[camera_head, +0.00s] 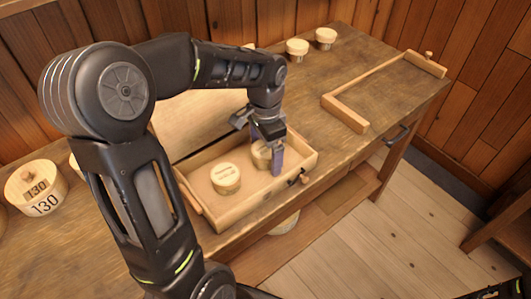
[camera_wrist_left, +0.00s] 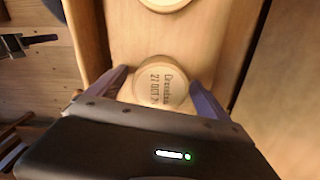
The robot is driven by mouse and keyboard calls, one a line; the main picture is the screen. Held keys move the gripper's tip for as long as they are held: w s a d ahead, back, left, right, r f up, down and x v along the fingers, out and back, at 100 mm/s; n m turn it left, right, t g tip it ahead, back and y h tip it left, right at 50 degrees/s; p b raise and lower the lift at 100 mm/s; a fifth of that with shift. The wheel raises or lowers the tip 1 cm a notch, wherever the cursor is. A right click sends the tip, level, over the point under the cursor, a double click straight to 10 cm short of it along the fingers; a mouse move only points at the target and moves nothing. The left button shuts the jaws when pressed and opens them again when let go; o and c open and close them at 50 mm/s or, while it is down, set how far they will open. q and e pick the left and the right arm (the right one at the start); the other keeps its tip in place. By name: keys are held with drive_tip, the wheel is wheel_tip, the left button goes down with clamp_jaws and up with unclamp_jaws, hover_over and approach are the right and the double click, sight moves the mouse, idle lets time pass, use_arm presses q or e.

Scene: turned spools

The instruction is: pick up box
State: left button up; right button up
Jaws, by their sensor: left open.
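An open shallow wooden box (camera_head: 262,198) stands on the workbench, its lid tilted back behind it. Two round, pale wooden pieces with printed tops lie inside. One (camera_head: 226,179) is left of my gripper; the other (camera_head: 261,156) is partly hidden by the fingers. My left gripper (camera_head: 266,153) points down into the wooden box, with its fingers open on either side of the second piece. In the left wrist view this piece (camera_wrist_left: 165,82) lies between the spread fingers (camera_wrist_left: 163,98), with its lettered top showing. I cannot tell whether the fingers touch it.
A round wooden piece marked 130 (camera_head: 36,188) stands at the bench's left. Two smaller round pieces (camera_head: 297,47) (camera_head: 326,36) stand at the back. An angled wooden frame (camera_head: 345,114) lies on the right, with bare bench around it.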

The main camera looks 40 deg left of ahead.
sight(265, 148)
idle(0.3)
use_arm(q)
drive_tip(key=c, duration=1.4)
drive_tip(key=shift+r, duration=0.15)
wheel_tip(265, 148, up, 10)
drive_tip(key=shift+f, duration=0.1)
idle(0.4)
